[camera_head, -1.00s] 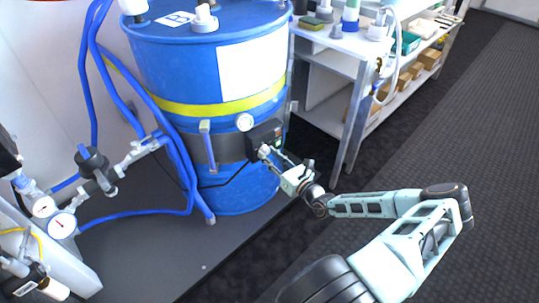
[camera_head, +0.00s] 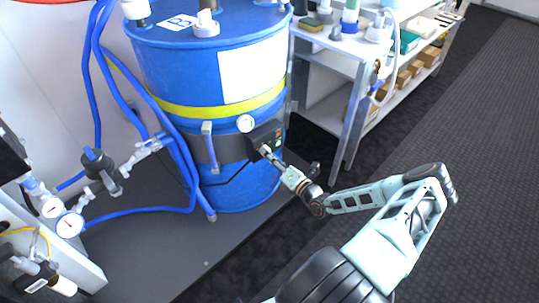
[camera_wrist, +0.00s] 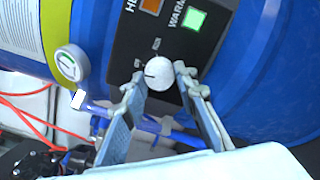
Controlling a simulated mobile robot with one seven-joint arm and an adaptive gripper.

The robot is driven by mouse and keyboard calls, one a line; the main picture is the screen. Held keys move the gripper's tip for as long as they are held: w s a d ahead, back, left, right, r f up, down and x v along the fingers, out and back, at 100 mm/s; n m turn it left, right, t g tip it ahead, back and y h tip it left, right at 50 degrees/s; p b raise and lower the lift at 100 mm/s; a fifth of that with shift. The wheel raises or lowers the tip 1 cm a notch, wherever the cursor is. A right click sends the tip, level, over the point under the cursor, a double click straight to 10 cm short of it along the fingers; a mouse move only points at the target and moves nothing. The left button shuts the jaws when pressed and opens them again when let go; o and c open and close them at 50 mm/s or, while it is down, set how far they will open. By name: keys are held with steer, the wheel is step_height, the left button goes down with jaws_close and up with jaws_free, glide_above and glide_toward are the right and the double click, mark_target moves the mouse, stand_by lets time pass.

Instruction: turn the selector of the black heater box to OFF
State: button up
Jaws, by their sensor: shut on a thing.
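The black heater box (camera_head: 265,140) is mounted on a band around the blue drum (camera_head: 165,75). In the wrist view its black face (camera_wrist: 122,45) shows an orange lamp, a bright green lamp beside the word WARM, and a pale round selector (camera_wrist: 158,72) with a dark pointer mark. The mark points toward the left of the picture; the small labels around the knob are too blurred to read. My gripper (camera_wrist: 159,76) has one finger on each side of the selector and is shut on it. In the head view my gripper (camera_head: 268,153) reaches the box's front.
A round gauge (camera_wrist: 69,64) sits left of the box. Blue hoses (camera_head: 105,90) hang left of the drum. A shelved bench (camera_head: 345,75) stands to the right. The dark floor (camera_head: 450,130) right of my arm is clear.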

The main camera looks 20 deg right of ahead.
steer(key=shift+m, duration=0.9)
steer(key=shift+a, duration=0.1)
steer(key=o, duration=1.2)
steer(key=shift+c, duration=0.2)
steer(key=v, duration=1.2)
